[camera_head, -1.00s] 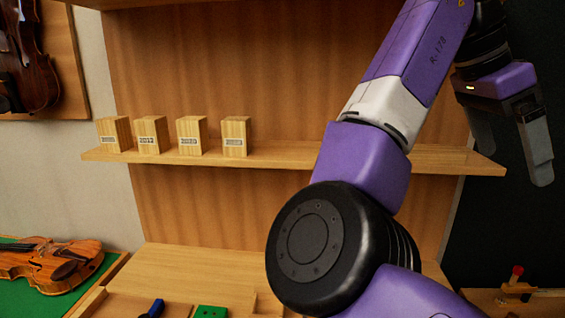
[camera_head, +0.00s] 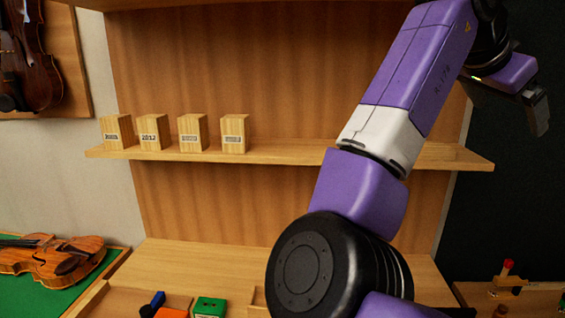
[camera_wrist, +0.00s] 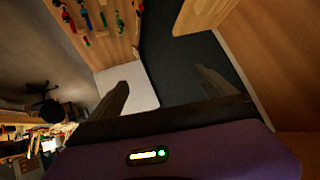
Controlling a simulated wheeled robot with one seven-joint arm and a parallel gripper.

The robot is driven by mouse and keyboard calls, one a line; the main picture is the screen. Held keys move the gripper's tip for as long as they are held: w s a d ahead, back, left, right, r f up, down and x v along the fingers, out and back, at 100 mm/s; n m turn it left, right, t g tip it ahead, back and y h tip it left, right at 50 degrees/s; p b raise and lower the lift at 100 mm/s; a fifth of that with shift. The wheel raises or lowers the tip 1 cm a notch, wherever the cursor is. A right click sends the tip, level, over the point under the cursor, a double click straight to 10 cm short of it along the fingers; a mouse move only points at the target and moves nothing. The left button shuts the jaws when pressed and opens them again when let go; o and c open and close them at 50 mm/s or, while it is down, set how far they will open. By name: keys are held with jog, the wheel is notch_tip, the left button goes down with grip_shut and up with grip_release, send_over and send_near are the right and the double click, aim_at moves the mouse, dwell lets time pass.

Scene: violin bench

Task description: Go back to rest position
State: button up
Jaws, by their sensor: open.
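My gripper (camera_head: 510,98) is at the upper right of the head view, at the end of my purple arm, above and beyond the right end of the wooden shelf. Its fingers are apart in the wrist view (camera_wrist: 162,92), with nothing between them. It hangs in free air and touches nothing that I can see.
Several labelled wooden blocks (camera_head: 190,133) stand on the left half of the shelf (camera_head: 290,153). A violin (camera_head: 50,258) lies on a green mat at the lower left; another hangs above it (camera_head: 28,60). A tool rack (camera_wrist: 100,25) shows in the wrist view.

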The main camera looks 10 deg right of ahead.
jog(key=w+a+f+n+t+h, duration=0.4)
jog(key=w+f+n+t+h, duration=0.1)
jog(key=w+n+t, duration=0.4)
jog(key=s+a+f+n+t+y, duration=0.35)
jog(key=a+f+n+t, duration=0.2)
jog(key=f, duration=0.25)
jog(key=s+a+f+n+t+y, duration=0.3)
jog(key=a+f+n+t+y, duration=0.15)
jog(key=a+f, duration=0.3)
jog(key=s+a+f+n+y, duration=0.1)
jog(key=s+a+f+y, duration=0.25)
jog(key=s+f, duration=0.3)
jog(key=s+a+f+n+y, duration=0.1)
jog(key=s+a+f+y, duration=0.25)
jog(key=s+f, duration=0.35)
jog(key=s+a+f+m+g, duration=0.1)
jog(key=s+f+g, duration=0.2)
jog(key=s, duration=1)
jog(key=s+a+f+m+g, duration=0.1)
jog(key=s+f+g, duration=0.3)
jog(key=s, duration=1)
notch_tip(320, 180, down, 4)
jog(key=shift+s+a+r+m, duration=0.2)
jog(key=shift+a+m, duration=0.05)
jog(key=shift+m, duration=0.15)
